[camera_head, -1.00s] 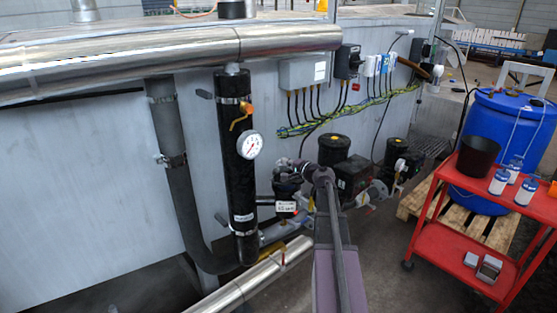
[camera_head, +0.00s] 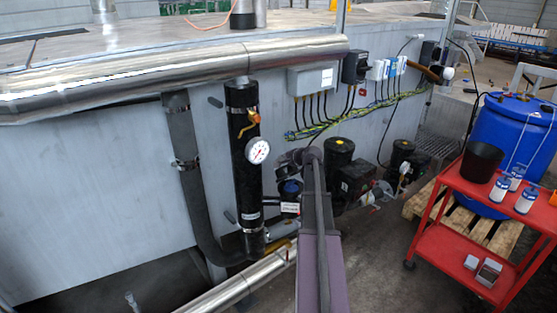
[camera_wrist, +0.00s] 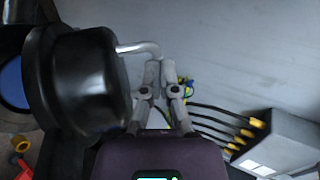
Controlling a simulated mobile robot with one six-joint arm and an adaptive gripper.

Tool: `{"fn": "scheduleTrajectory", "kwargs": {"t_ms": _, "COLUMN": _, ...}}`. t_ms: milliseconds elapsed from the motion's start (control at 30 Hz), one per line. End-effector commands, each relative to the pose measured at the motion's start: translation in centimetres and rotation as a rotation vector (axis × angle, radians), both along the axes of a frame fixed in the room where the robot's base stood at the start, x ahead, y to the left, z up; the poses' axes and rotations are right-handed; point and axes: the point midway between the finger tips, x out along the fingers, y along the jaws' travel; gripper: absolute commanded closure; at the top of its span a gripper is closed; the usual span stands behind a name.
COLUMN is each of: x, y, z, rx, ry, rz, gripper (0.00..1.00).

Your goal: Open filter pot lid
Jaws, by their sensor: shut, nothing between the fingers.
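The filter pot (camera_head: 290,190) is a small black pot low against the tank wall, right of the gauge pipe in the head view. A blue round patch shows at its top. In the wrist view a large black rounded part (camera_wrist: 90,80), apparently the lid, fills the left, with a blue round surface (camera_wrist: 12,85) beyond it at the edge. A bent metal bar (camera_wrist: 138,48) runs from the black part towards my fingertips. My gripper (camera_wrist: 155,75) is shut and empty beside the black part; whether it touches the bar is unclear. In the head view my gripper (camera_head: 290,158) is just above the pot.
A black vertical pipe with a gauge (camera_head: 257,151) stands left of my gripper. A grey junction box (camera_head: 313,79) with cables hangs above; it also shows in the wrist view (camera_wrist: 280,145). Black pumps (camera_head: 340,152) stand right. A red cart (camera_head: 440,248) is further right.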

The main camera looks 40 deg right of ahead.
Motion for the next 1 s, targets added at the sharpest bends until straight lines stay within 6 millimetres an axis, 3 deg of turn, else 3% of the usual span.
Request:
{"fn": "scheduleTrajectory", "kwargs": {"t_ms": 333, "x": 0.1, "y": -1.3, "z": 0.1, "rx": 0.000, "ry": 0.001, "rz": -0.016, "gripper": 1.00}}
{"fn": "scheduleTrajectory", "kwargs": {"t_ms": 1000, "x": 0.0, "y": -1.4, "z": 0.2, "rx": 0.000, "ry": 0.001, "rz": -0.018, "gripper": 1.00}}
